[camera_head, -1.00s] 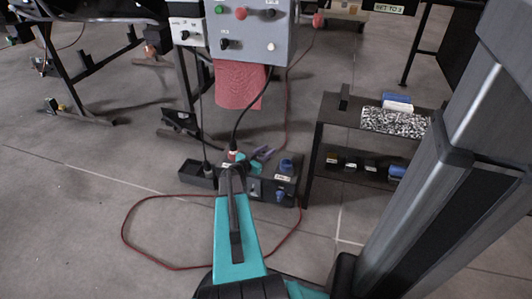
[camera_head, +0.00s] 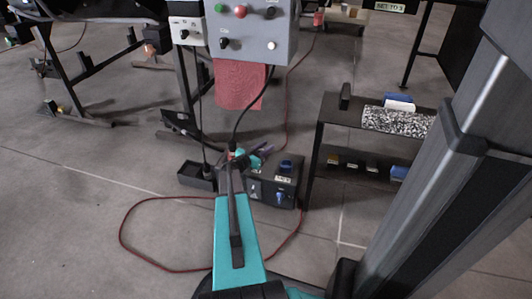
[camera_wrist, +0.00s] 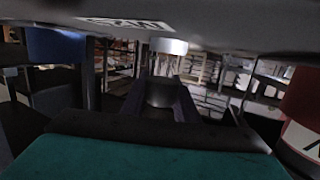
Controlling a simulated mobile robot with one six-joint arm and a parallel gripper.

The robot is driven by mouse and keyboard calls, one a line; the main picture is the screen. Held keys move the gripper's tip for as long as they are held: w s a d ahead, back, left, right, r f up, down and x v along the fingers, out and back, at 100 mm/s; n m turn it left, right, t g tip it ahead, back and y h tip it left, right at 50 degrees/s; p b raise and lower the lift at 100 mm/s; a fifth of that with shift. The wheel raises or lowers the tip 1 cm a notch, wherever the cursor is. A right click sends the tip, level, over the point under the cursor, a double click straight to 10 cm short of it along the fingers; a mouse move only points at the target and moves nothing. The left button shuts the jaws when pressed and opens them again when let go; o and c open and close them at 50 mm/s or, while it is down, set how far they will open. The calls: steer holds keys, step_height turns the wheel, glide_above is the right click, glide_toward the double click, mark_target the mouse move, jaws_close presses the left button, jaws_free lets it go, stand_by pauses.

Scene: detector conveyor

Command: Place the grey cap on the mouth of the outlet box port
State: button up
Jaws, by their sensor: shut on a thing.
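The dark outlet box (camera_head: 285,178) stands on the floor in the head view, with blue parts and a pale label. My gripper (camera_head: 266,148) is just behind its far edge, partly hidden by my arm. In the wrist view, my gripper (camera_wrist: 160,98) is shut on a dark grey rounded piece, which looks like the grey cap (camera_wrist: 160,92). A pale, short round part (camera_wrist: 168,46) shows just above the fingers, below a close grey surface with an upside-down label. I cannot tell whether it is the port mouth, or whether cap and port touch.
A small black tray (camera_head: 196,176) lies left of the outlet box. A low black shelf (camera_head: 325,135) stands close on the right. A panel with a hanging red cloth (camera_head: 240,86) is behind.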

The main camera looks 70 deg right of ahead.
steer(key=shift+f+b, duration=0.75)
steer(key=shift+f, duration=0.6)
steer(key=o, duration=1)
steer(key=shift+f, duration=0.1)
steer(key=shift+w+a+r, duration=0.1)
steer(key=shift+a+r, duration=0.15)
steer(key=shift+a, duration=0.1)
steer(key=p+v, duration=0.4)
steer(key=v, duration=0.7)
steer(key=shift+a, duration=0.2)
steer(key=shift+w, duration=0.1)
